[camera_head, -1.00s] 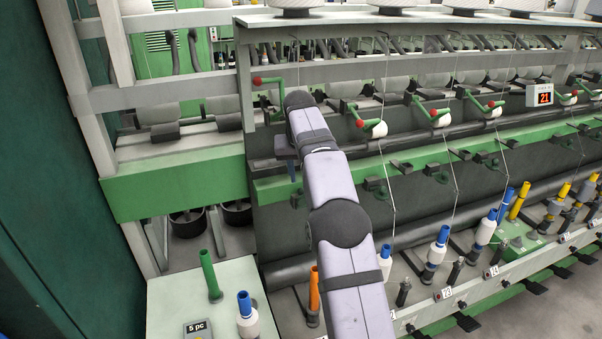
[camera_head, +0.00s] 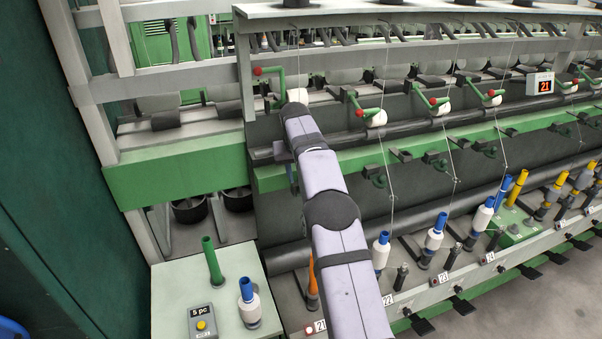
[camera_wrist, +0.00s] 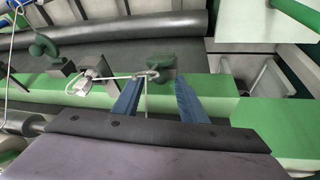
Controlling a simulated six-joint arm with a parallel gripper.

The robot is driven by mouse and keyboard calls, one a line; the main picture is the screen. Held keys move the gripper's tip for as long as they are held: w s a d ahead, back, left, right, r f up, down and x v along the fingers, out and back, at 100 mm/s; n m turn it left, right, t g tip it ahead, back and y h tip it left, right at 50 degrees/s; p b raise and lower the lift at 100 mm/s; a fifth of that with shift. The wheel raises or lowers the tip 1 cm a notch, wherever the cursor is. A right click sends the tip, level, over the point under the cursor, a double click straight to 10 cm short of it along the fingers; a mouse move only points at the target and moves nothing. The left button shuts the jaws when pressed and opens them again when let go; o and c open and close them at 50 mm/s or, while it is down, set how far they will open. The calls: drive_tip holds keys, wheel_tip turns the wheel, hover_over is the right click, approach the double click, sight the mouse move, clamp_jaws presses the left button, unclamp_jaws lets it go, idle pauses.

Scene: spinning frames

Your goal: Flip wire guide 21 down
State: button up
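In the wrist view a pale wire guide with a small curled loop (camera_wrist: 150,75) lies in front of a green bracket (camera_wrist: 161,64) above the green rail (camera_wrist: 225,88). Its number cannot be read there. My gripper (camera_wrist: 154,84) has its two blue fingers apart, with the loop at the tip of the left finger and nothing clearly held between them. Whether that finger touches the wire I cannot tell. In the head view my arm covers this spot; the label 21 (camera_head: 319,327) shows on the front rail below, beside an orange tube (camera_head: 312,274).
Red-tipped green levers (camera_head: 360,112) and white yarn rolls (camera_head: 377,117) stand along the machine. Threads (camera_head: 387,160) run down to blue-topped bobbins (camera_head: 435,232). A pale side table (camera_head: 170,285) holds a green tube and a bobbin.

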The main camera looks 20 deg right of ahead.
drive_tip(key=shift+w+d+f, duration=0.1)
drive_tip(key=shift+w+f, duration=0.1)
drive_tip(key=shift+f, duration=0.3)
clamp_jaws()
